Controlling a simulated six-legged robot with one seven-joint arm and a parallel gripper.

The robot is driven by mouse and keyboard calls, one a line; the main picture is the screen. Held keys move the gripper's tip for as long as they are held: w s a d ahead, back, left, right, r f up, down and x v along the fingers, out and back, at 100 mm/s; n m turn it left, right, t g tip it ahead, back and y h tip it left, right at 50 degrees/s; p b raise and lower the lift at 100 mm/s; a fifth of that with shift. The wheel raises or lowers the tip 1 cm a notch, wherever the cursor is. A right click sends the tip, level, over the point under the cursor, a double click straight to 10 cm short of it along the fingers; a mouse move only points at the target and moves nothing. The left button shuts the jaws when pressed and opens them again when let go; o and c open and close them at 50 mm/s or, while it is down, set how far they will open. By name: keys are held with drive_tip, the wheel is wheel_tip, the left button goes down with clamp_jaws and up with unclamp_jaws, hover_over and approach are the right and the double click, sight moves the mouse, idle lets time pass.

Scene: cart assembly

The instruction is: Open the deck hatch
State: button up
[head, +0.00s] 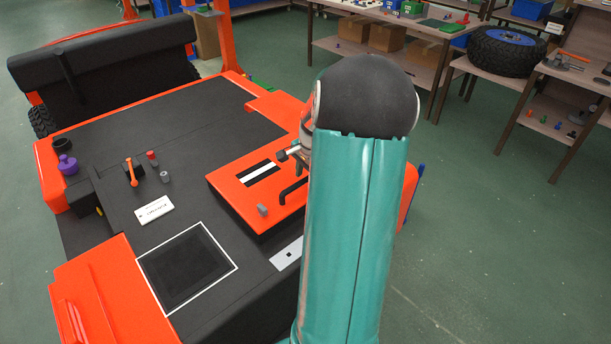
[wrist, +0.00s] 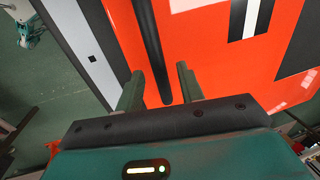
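The deck hatch (head: 232,192) is an orange panel on the right part of the cart, with a black-and-white striped label, and it lies flat and looks closed. Its black bar handle (head: 293,192) is near the panel's right side, partly cut off by my arm. My gripper (head: 288,153) shows above the hatch in the head view, mostly hidden behind my arm. In the wrist view my gripper (wrist: 160,72) is open, with the black handle (wrist: 150,45) appearing between its two fingers and gaps on both sides. I cannot tell the height left between fingertips and hatch.
A small grey block (head: 262,209) stands on the hatch's near edge. The dark deck holds a white-framed square (head: 190,268), a white label card (head: 154,210), an orange lever (head: 131,172) and a purple knob (head: 67,164). A black seat back (head: 105,65) rises behind. Green floor is clear at right.

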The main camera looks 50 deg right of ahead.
drive_tip(key=shift+f, duration=0.1)
clamp_jaws()
drive_tip(key=shift+w, duration=0.1)
